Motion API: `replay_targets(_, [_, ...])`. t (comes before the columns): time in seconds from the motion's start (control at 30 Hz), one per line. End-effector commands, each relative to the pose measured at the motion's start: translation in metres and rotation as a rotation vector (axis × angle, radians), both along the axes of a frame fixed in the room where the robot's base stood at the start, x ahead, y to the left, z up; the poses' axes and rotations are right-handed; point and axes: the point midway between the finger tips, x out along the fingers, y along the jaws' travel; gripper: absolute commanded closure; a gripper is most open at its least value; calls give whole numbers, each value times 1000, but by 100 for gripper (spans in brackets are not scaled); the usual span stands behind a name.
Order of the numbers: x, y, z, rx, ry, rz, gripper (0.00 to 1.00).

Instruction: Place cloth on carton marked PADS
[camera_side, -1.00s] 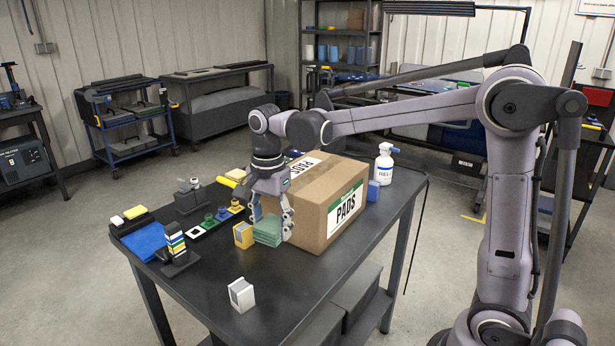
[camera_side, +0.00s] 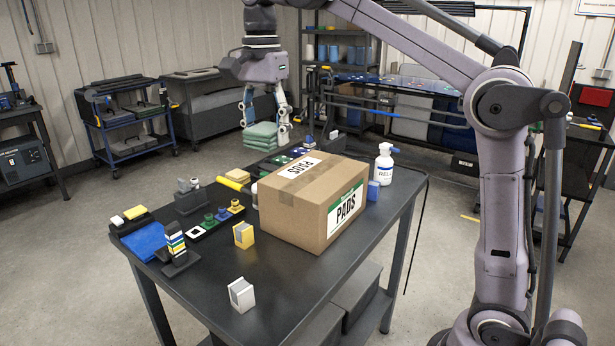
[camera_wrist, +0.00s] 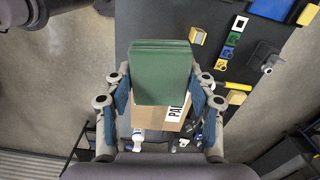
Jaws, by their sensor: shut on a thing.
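My gripper (camera_side: 262,120) is shut on the green folded cloth (camera_side: 261,136) and holds it in the air, well above the table. In the wrist view the cloth (camera_wrist: 162,72) sits between the two blue-padded fingers and covers part of the carton below. The brown carton marked PADS (camera_side: 305,217) stands closed on the table, with a white and green label on its side and another label on top. In the side view the cloth shows up and left of the carton, apart from it. The carton (camera_wrist: 150,117) shows partly below the cloth in the wrist view.
A yellow block (camera_side: 244,235) and a white-grey block (camera_side: 241,295) stand at the front.

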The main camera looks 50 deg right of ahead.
Motion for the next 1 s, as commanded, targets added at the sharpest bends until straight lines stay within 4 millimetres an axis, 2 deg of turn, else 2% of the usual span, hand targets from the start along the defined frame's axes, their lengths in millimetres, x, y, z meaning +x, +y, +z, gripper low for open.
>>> replay_targets(0.07, [-1, 0, 10, 0, 0, 0, 62])
replay_targets(0.27, [4, -49, 9, 0, 0, -30, 62])
replay_targets(0.47, [1, -114, 9, 0, 0, -66, 62])
replay_targets(0.6, [-9, -172, 9, 0, 0, -97, 62])
replay_targets(0.7, [-19, -208, 9, 0, 0, -114, 62])
replay_targets(0.8, [-30, -237, 9, 0, 0, -126, 62])
replay_targets(1.0, [-51, -280, 8, 0, 0, -148, 62])
